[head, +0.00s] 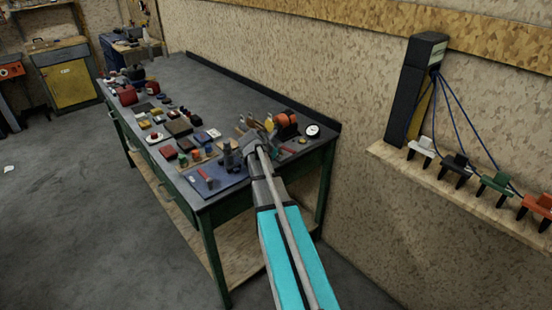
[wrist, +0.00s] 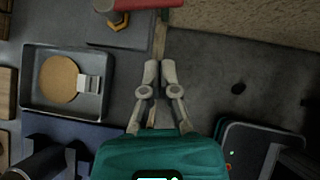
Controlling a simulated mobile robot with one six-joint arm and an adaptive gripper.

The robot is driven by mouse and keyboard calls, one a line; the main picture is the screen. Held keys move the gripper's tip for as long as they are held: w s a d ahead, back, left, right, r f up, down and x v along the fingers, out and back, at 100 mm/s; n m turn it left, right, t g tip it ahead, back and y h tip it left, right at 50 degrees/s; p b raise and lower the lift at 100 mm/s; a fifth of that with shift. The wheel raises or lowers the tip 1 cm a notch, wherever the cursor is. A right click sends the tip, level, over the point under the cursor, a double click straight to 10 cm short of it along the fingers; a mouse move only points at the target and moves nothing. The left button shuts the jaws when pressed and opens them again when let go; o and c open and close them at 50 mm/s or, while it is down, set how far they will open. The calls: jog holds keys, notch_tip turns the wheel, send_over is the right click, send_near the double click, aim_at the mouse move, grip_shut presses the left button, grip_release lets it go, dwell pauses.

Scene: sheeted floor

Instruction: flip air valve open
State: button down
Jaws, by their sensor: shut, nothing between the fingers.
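A red lever-like handle (wrist: 148,4) with a brass-coloured fitting (wrist: 118,21) shows at the top edge of the wrist view, partly cut off. It looks like the air valve; how far its lever is turned I cannot tell. My gripper (wrist: 159,72) is shut and empty, its two fingertips close together below the handle and apart from it in the picture. In the head view my gripper (head: 250,138) is over the near right end of the workbench (head: 240,85), where my arm and the clutter hide the valve area.
A grey tray with a tan disc (wrist: 59,79) lies left of my gripper. A blue mat (head: 225,184) carries small parts. A round gauge (head: 313,131) and orange items (head: 285,119) stand at the bench's right end. A wall shelf (head: 455,190) holds coloured clamps. Open floor (head: 130,240) lies in front.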

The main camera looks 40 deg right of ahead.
jog(key=shift+w+d+f, duration=0.15)
jog(key=shift+w+d, duration=0.05)
jog(key=shift+d, duration=0.6)
jog(key=shift+w+d+f, duration=0.2)
jog(key=shift+w+d, duration=0.05)
jog(key=shift+d, duration=0.6)
jog(key=shift+w+d+f, duration=0.15)
jog(key=shift+w+d, duration=0.05)
jog(key=shift+d, duration=0.6)
